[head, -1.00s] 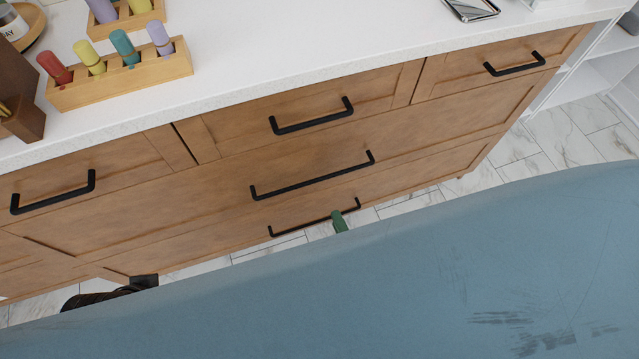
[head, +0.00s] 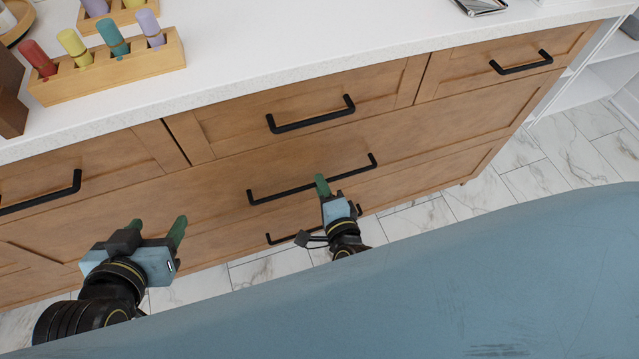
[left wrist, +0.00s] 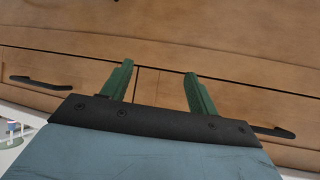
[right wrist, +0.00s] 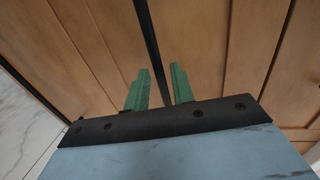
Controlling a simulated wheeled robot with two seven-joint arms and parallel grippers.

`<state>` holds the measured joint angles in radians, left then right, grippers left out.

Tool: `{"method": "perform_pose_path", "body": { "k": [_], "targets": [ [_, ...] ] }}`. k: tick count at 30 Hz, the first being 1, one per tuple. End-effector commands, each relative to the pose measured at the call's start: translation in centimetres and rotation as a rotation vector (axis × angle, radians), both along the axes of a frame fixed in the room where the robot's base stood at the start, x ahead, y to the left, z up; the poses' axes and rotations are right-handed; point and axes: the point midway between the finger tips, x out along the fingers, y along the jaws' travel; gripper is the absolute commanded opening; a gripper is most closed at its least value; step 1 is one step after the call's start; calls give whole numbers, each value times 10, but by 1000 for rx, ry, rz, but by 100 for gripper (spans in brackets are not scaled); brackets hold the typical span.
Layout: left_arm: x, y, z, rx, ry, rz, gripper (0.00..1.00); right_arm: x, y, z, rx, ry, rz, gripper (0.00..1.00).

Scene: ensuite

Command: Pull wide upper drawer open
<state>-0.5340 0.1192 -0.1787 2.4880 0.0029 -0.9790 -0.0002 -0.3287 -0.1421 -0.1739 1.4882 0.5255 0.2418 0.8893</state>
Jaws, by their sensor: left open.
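The wide upper drawer (head: 215,205) is a brown wooden front below the row of small drawers, and it is shut. Its long black handle (head: 270,196) runs across it. My right gripper (head: 322,184) is at this handle, right of its middle. In the right wrist view its green fingers (right wrist: 160,88) stand apart, with a dark bar, apparently the handle, running between them and narrow gaps showing. Contact is unclear. My left gripper (head: 158,228) is open and empty in front of the cabinet's left part. Its spread fingers also show in the left wrist view (left wrist: 158,85).
Small drawers with black handles (head: 310,115) line the top. A lower handle (head: 285,238) is partly hidden behind my right gripper. The white countertop (head: 330,30) carries a wooden holder (head: 110,78) with coloured pegs. Tiled floor (head: 510,155) is clear at right.

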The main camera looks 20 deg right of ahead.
Motion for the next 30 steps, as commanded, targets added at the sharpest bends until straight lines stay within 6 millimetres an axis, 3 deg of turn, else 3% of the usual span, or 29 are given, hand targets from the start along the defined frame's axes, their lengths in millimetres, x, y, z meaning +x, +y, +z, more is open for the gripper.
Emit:
{"method": "perform_pose_path", "body": {
  "k": [9,19,24,30],
  "targets": [
    [17,-10,23,-43,-163,-13,60,19,0,-4,-1,0,0,24],
    [18,-10,25,-47,-177,-14,60,20,0,-4,-1,1,0,24],
    [18,-10,25,-46,-176,-14,60,20,0,-4,-1,1,0,2],
    [18,-10,25,-45,-175,-14,60,20,0,-4,-1,1,0,0]
  ]
}}
